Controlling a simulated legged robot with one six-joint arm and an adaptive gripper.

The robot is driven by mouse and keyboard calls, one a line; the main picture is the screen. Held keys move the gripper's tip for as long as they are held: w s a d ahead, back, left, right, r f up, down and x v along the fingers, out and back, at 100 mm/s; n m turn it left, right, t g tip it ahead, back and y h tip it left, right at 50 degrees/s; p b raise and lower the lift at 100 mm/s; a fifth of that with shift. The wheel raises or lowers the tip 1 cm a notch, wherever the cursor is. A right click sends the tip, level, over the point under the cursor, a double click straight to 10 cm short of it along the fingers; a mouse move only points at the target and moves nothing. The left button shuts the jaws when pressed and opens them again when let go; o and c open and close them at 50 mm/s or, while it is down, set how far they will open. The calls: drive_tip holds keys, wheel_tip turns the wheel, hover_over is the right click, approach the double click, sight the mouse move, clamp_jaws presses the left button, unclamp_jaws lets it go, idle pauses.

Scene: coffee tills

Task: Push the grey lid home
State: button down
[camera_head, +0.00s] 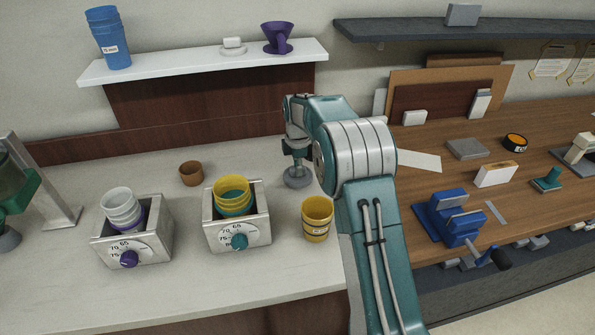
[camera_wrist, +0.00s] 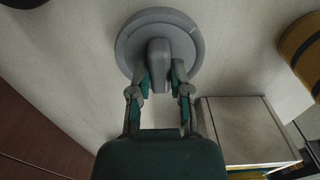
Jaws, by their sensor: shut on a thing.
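The grey lid (camera_wrist: 130,45) is a round disc with a raised grip, seen from above in the wrist view. My gripper (camera_wrist: 161,78) is shut on that raised grip, with one finger on each side. In the head view the lid (camera_head: 298,182) is below my gripper (camera_head: 297,165), over the pale counter, right of the middle till. I cannot tell whether it touches the counter. The lid's underside is hidden.
A yellow cup stack (camera_head: 317,222) stands in front of the lid. A metal till (camera_head: 238,236) holding yellow and teal cups is to the left, with a brown cup (camera_head: 191,173) behind it. A wooden workbench (camera_head: 440,190) lies right of my arm.

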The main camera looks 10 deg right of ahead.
drive_tip(key=shift+r, duration=1.65)
drive_tip(key=shift+r, duration=2.55)
